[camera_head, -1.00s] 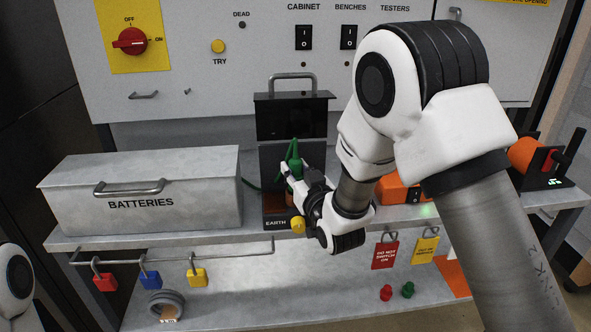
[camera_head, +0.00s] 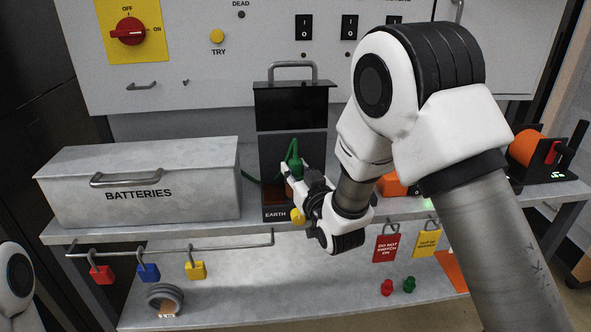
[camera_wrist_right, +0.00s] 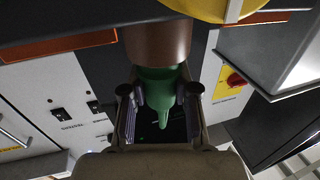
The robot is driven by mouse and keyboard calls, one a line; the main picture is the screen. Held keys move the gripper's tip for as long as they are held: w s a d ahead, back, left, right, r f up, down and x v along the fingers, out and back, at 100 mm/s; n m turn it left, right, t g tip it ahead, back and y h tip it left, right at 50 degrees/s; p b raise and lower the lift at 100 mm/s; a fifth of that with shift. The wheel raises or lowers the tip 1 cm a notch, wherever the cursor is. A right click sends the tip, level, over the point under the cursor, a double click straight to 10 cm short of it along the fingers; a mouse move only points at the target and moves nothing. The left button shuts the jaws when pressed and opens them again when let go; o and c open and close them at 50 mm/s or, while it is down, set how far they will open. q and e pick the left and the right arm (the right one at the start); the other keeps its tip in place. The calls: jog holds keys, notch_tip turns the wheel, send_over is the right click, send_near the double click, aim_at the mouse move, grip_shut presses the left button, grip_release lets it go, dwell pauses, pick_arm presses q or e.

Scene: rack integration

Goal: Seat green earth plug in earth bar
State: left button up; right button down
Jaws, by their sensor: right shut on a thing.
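My right gripper (camera_head: 300,180) is shut on the green earth plug (camera_head: 292,150), in front of the dark earth unit. The plug also shows in the right wrist view (camera_wrist_right: 158,92) between the two fingers. Its wide end is against or very close to a copper-brown cylinder (camera_wrist_right: 155,40); I cannot tell whether it is seated. A green cable runs left from the plug. The earth unit (camera_head: 275,214) has an EARTH label and copper-brown parts, partly hidden by my gripper. My left gripper is out of view.
A yellow knob (camera_head: 297,216) sits at the front of the earth unit, close to my right gripper. The grey batteries box (camera_head: 205,200) stands to the left on the shelf. An orange device (camera_head: 390,184) is behind my right arm. Coloured padlocks and tags hang below.

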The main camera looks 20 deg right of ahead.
aim_at(298, 177)
jog(key=shift+f+b, duration=0.35)
jog(key=shift+f, duration=0.15)
jog(key=c, duration=0.8)
grip_release()
jog(key=shift+r, duration=0.1)
jog(key=shift+s, duration=0.1)
jog(key=s, duration=0.7)
jog(key=shift+s+d, duration=0.1)
jog(key=shift+s, duration=0.05)
jog(key=shift+s, duration=0.1)
